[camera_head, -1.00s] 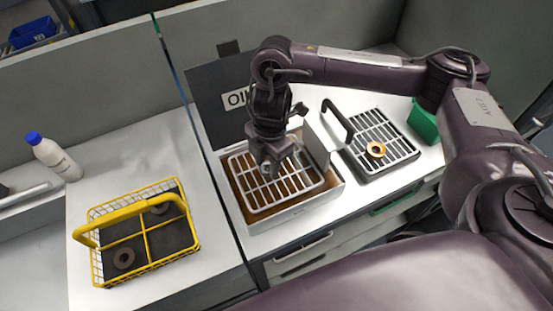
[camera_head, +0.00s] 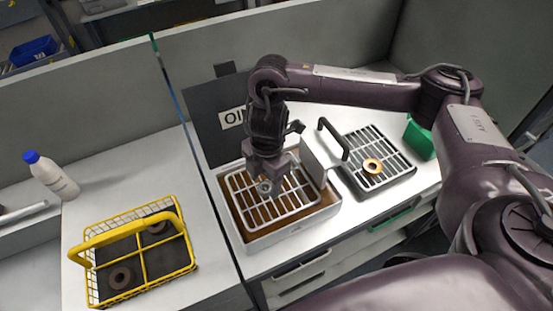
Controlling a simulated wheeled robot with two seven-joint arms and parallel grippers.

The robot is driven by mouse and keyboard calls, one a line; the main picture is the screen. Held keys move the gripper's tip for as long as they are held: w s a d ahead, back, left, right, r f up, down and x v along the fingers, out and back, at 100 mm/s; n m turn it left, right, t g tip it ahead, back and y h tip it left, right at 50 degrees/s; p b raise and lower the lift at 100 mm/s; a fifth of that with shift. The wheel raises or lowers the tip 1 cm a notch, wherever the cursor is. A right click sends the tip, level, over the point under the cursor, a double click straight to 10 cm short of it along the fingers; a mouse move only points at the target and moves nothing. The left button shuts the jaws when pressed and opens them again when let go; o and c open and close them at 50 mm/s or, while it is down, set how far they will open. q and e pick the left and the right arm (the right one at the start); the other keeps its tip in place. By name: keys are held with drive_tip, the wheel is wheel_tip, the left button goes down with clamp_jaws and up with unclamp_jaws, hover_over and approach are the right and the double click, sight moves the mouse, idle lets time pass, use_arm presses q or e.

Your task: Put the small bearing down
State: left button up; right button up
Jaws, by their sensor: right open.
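A small grey ring, which looks like the small bearing (camera_head: 264,187), is at the white wire rack (camera_head: 233,197) of the oil tray (camera_head: 250,241). My right gripper (camera_head: 268,178) points down over the rack, just above or around the ring. It is open. I cannot tell whether its fingers touch the ring; the gripper body hides part of the rack's far side. My left gripper is not in view.
A rack with a black handle (camera_head: 334,137) stands right of the oil tray and holds a brass-coloured ring (camera_head: 372,166). A yellow wire basket (camera_head: 145,285) with two dark rings stands at left. A blue-capped bottle (camera_head: 53,178) is behind it. A green bin (camera_head: 420,142) is far right.

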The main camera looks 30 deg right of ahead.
sight(270, 183)
wheel_tip(270, 183, up, 12)
drive_tip(key=d+p, duration=0.1)
drive_tip(key=p, duration=0.1)
drive_tip(key=shift+d+f, duration=0.15)
drive_tip(key=shift+f, duration=0.05)
drive_tip(key=shift+w, duration=0.1)
idle(0.4)
